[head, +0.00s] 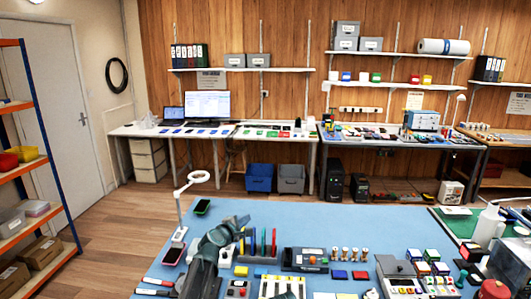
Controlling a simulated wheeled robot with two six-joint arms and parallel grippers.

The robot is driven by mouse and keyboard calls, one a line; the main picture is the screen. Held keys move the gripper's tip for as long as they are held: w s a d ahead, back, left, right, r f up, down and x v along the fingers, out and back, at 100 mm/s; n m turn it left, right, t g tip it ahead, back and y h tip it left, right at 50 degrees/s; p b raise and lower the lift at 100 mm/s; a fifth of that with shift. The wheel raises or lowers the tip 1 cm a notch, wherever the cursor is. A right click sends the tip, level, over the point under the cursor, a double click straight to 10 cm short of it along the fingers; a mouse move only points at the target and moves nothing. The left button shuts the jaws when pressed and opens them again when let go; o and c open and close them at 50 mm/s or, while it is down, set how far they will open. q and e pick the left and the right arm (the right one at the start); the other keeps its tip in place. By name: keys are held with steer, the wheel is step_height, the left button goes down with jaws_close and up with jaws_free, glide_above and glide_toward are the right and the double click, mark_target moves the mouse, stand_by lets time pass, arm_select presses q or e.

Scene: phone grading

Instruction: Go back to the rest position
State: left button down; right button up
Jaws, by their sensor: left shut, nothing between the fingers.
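My left gripper (234,226), dark grey, is over the left part of the blue work mat (285,215) in the head view. It is shut with nothing in it, near a rack of upright coloured tools (262,243). Its arm hides part of the mat and some items behind it. A phone with a green edge (202,206) lies on the mat behind and left of the gripper. Another dark phone (173,255) lies to its left, near the mat's left edge. I do not see my right gripper.
A white ring lamp (198,177) stands at the mat's left edge. Small boxes, a grey device (396,268) and a white bottle (489,227) crowd the right side. The mat's back middle is clear. A shelf rack (40,130) stands at far left.

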arm_select(q)
steer(key=s+f+m+g, duration=0.5)
steer(key=s+f+m, duration=0.25)
steer(key=s, duration=0.45)
steer(key=s+a+f+m+g+y, duration=0.2)
steer(key=s+a+f+m+g, duration=0.1)
steer(key=s, duration=0.5)
steer(key=s+a+f+m+g+y, duration=0.2)
steer(key=s+a+f+m+g, duration=0.15)
steer(key=s, duration=0.45)
steer(key=s+a+f+m+g+y, duration=0.2)
steer(key=s+a+f+m, duration=0.15)
steer(key=s, duration=0.55)
steer(key=s+d+f+m+b, duration=0.1)
steer(key=s+d+m, duration=0.3)
steer(key=d, duration=0.7)
steer(key=shift+s+f+g+y+b, duration=0.2)
steer(key=shift+s+g+y+b, duration=0.15)
steer(key=shift+b, duration=0.35)
steer(key=shift+w, duration=0.1)
